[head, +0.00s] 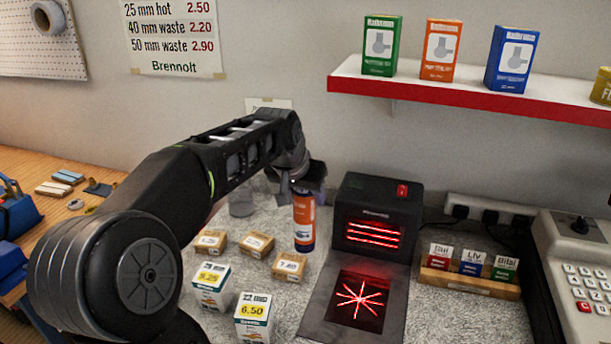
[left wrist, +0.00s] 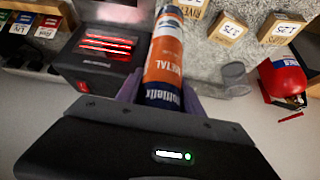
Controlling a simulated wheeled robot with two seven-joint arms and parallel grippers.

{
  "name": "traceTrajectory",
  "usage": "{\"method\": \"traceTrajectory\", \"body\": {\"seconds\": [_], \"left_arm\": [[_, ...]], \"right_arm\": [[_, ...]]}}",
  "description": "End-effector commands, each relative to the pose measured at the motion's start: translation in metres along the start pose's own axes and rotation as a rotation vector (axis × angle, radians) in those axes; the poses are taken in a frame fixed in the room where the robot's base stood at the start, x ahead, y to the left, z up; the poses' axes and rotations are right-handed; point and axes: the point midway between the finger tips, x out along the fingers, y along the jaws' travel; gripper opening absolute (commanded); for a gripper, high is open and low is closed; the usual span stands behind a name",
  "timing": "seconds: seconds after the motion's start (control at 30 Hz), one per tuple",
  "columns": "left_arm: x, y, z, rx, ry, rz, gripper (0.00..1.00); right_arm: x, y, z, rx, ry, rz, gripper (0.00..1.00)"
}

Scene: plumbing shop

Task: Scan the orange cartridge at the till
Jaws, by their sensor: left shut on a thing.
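The orange cartridge (head: 304,218), with a white and dark blue band at its lower end, hangs upright in my left gripper (head: 304,188). In the left wrist view the gripper (left wrist: 160,92) has its fingers on both sides of the cartridge (left wrist: 165,62), near its dark blue end. The till scanner (head: 376,215) stands just right of the cartridge, with red lines lit on its upright face and a red star on its flat plate (head: 357,300). The cartridge is apart from the scanner in the left wrist view (left wrist: 103,50). My right gripper is not in view.
A card rack (head: 470,283) and a keypad till (head: 580,270) are at the right. A red-edged shelf (head: 460,95) with boxes hangs above.

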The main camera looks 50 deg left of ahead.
Motion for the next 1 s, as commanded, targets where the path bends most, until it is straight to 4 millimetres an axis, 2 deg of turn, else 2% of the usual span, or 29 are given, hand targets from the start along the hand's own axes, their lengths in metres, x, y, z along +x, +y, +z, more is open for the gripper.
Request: {"method": "traceTrajectory", "body": {"seconds": [0.57, 0.77, 1.0], "left_arm": [[0.003, 0.006, -0.001, 0.001, 0.002, 0.0, 0.0], [0.011, 0.024, -0.003, 0.003, 0.001, 0.001, 0.0], [0.026, 0.059, -0.006, 0.003, 0.002, 0.002, 0.0]], "right_arm": [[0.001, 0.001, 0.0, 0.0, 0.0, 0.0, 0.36], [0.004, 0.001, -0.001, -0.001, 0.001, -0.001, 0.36], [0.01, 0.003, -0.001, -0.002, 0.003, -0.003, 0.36]]}}
